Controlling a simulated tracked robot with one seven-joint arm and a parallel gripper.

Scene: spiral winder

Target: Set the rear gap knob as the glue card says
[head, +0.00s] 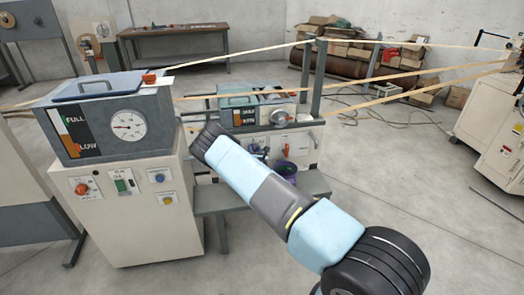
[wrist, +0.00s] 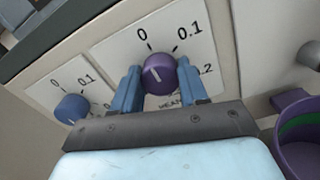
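A purple knob (wrist: 159,73) with a white mark sits on a white dial plate (wrist: 183,30) marked 0, 0.1 and 0.2. Lettering below the knob is partly hidden by my gripper. My gripper (wrist: 160,76) has one blue finger on each side of this knob, very close to it; I cannot tell whether they touch. A blue knob (wrist: 72,108) on a similar dial plate (wrist: 58,83) is to the left. In the head view, my arm covers part of the rear glue unit (head: 240,117) and my fingertips are hidden. I cannot make out a readable glue card.
A purple pot (wrist: 294,145), green inside, stands close right of my gripper; the pot shows in the head view (head: 285,169). The front cabinet (head: 140,205) with a FULL/LOW gauge box (head: 105,127) stands left of my arm. Pale strips (head: 400,85) run overhead behind.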

